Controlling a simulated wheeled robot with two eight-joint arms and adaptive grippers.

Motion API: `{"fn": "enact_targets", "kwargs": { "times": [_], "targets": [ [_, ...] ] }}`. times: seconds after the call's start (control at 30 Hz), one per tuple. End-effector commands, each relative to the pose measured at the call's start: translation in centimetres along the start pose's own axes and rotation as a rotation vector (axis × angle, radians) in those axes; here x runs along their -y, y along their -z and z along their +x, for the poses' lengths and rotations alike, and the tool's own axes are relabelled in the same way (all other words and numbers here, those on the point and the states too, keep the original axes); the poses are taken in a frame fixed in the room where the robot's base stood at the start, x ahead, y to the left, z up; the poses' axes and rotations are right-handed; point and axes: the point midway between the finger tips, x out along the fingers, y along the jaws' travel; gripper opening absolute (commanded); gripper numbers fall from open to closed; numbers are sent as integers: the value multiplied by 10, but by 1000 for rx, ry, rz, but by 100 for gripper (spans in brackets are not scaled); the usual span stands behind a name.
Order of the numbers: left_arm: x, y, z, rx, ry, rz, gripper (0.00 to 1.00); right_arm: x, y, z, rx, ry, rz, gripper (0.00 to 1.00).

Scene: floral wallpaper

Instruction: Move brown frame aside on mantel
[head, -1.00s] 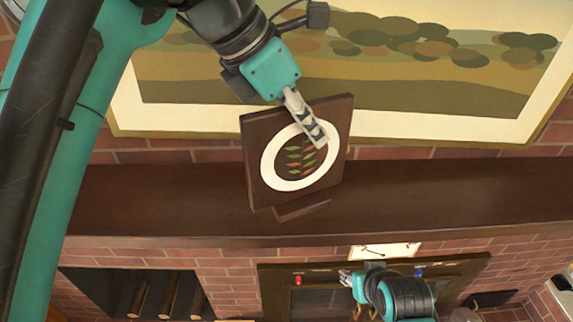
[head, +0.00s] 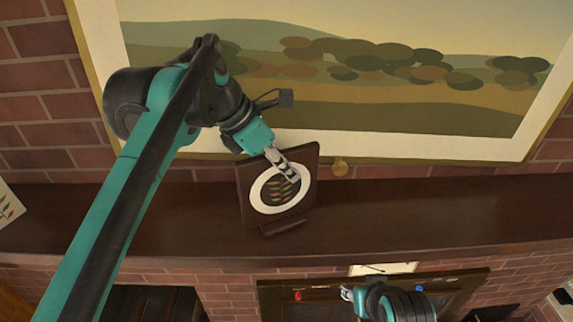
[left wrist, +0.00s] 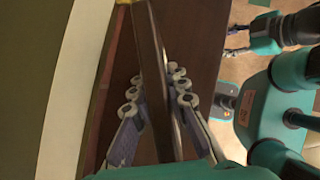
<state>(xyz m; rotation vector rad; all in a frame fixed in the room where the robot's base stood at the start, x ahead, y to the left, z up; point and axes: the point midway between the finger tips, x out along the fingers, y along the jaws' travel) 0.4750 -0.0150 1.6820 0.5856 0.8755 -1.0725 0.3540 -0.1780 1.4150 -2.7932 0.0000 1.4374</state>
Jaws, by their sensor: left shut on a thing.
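The brown frame (head: 246,190) stands on the dark mantel (head: 410,210), leaning back slightly. It has a white ring around a leaf pattern on its face. My left gripper (head: 286,170) is shut on its upper part, with one finger row across the front face. In the left wrist view the frame (left wrist: 152,60) shows edge-on between the two finger rows of my left gripper (left wrist: 155,90). My right gripper (head: 346,293) is low in front of the fireplace, away from the frame. It also shows in the left wrist view (left wrist: 234,40), empty, its fingers apart.
A large landscape painting (head: 400,115) hangs right behind the frame. A pale picture with leaves (head: 8,206) is at the mantel's far left. The mantel to the right is clear.

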Motion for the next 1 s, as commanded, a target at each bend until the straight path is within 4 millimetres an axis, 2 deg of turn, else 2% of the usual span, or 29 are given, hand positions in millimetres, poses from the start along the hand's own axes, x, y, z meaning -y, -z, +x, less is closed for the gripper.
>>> {"fn": "enact_targets", "kwargs": {
  "times": [0.23, 0.27, 0.3, 0.33, 0.6, 0.73, 0.87, 1.0],
  "targets": [
    [0, 2, 3, 1, 0, 0, 0, 0, -1, 2, 0, 0, 0, 40],
    [0, 2, 3, 0, 0, 0, 20, 0, -1, 2, 0, 0, 0, 40],
    [0, 1, 2, 0, 0, 0, 30, 0, -1, 1, 0, 0, 0, 40],
    [0, 1, 2, 0, 0, 0, 35, 0, -1, 1, 0, 0, 0, 40],
    [0, 1, 2, 0, 0, 0, 35, 0, -1, 1, 0, 0, 0, 40],
    [0, 0, -5, 0, -1, -1, 35, 0, 0, 0, 0, 0, 0, 40],
    [-1, 0, -26, 0, -2, -3, 35, 0, -2, 3, 0, 0, 0, 40],
    [-1, 0, -58, 0, -2, -3, 35, 0, -4, 5, 0, 0, 0, 40]
  ]
}}
